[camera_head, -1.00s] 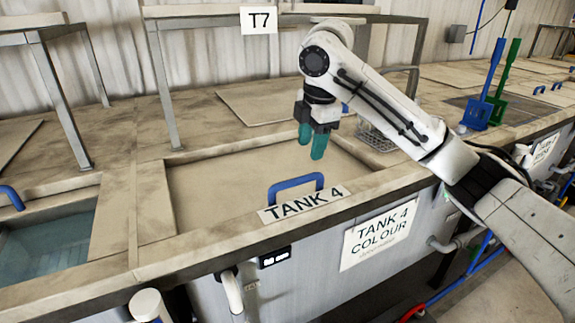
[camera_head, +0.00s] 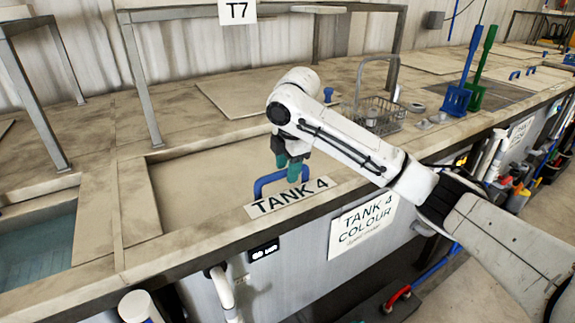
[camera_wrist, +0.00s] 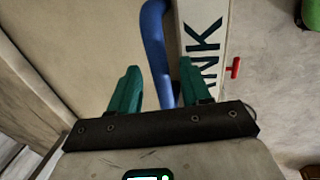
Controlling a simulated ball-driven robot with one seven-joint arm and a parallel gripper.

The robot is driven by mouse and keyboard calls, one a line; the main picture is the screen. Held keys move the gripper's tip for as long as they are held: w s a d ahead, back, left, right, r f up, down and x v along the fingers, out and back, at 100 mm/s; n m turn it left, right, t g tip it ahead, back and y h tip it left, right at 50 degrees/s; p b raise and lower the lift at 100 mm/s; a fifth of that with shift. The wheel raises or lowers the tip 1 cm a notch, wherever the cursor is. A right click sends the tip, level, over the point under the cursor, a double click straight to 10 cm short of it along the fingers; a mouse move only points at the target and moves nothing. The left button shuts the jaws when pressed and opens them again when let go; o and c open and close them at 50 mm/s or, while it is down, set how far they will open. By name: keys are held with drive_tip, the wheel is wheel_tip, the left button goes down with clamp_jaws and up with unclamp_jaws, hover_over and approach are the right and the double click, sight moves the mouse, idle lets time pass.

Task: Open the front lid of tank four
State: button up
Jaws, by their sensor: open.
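The front lid of tank four (camera_head: 190,185) is a flat beige panel lying shut in the bench top. Its blue bar handle (camera_head: 262,184) stands near the front edge, behind the "TANK 4" label (camera_head: 290,197). My gripper (camera_head: 289,172), with green fingers, is open and points down at the handle's right part, hiding some of it. In the wrist view the blue handle (camera_wrist: 155,45) runs between the open fingers (camera_wrist: 155,85), nearer the right one. I cannot tell whether either finger touches it. The label (camera_wrist: 205,40) lies to the right.
A wire basket (camera_head: 378,118) stands on the bench behind my arm. Blue and green paddles (camera_head: 458,98) stand farther right. A metal frame (camera_head: 140,85) with the T7 sign rises behind the lid. An open tank of water (camera_head: 38,245) lies at the left.

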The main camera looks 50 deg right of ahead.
clamp_jaws()
idle(0.5)
